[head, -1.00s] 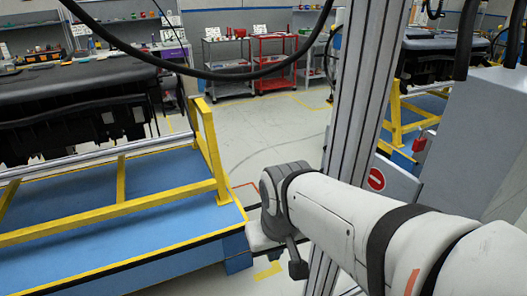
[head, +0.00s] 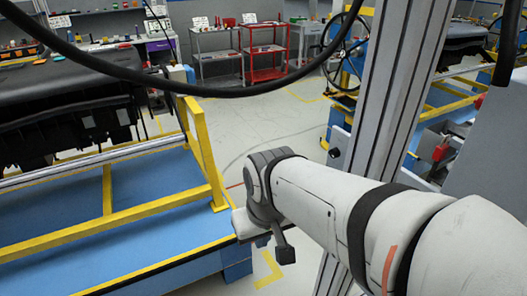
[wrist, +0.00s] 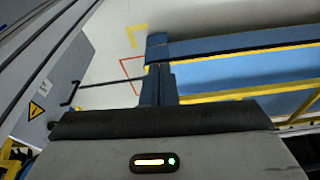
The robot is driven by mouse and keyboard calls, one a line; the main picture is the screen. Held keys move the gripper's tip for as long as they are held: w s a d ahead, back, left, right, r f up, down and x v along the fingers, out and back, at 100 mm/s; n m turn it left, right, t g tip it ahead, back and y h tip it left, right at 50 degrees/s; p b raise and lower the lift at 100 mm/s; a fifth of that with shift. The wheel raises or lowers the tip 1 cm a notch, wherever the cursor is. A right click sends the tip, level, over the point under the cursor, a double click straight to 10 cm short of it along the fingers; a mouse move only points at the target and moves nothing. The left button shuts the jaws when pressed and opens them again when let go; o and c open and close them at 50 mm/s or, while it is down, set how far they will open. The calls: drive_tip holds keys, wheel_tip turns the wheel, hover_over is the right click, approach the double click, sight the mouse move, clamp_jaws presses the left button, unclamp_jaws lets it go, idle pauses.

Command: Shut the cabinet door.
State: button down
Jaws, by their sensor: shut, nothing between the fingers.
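In the wrist view, a grey panel (wrist: 45,85) with a yellow warning triangle stands at the left, tilted in the picture. It may be the cabinet or its door; I cannot tell how far the door is open. A thin dark bar runs between the panel and the fingers' side. In the head view, a grey housing (head: 490,145) shows at the right edge. The fingers cannot be made out there.
A blue platform (head: 110,220) with a yellow frame (head: 204,150) and a black dashboard (head: 70,100) fills the left. A metal column (head: 395,110) stands close to my arm. A red cart (head: 264,55) stands at the back. The floor between is clear.

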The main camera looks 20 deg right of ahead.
drive_tip(key=w+d+f+n+g+h+b, duration=0.25)
drive_tip(key=w+d+f+n+h, duration=0.35)
drive_tip(key=w+d+n, duration=0.35)
drive_tip(key=w+d+f+n+g+h+b, duration=0.25)
drive_tip(key=w+d+f+n+h, duration=0.35)
drive_tip(key=d+n, duration=0.5)
drive_tip(key=w+d+f+n+t+h+b, duration=0.1)
drive_tip(key=w+d+f+n+t+h, duration=0.25)
drive_tip(key=w+f+n, duration=0.55)
drive_tip(key=w+d+f+n+t+h+b, duration=0.1)
drive_tip(key=w+d+f+n+t+h, duration=0.1)
drive_tip(key=w+f+n+t, duration=0.6)
drive_tip(key=w+d+f+n+g, duration=0.1)
drive_tip(key=d, duration=0.5)
drive_tip(key=w+d+f+n+g, duration=0.1)
drive_tip(key=d+f+g, duration=0.1)
drive_tip(key=d, duration=0.5)
drive_tip(key=shift+w+d, duration=0.2)
drive_tip(key=shift+w, duration=0.2)
drive_tip(key=shift+n+y, duration=0.25)
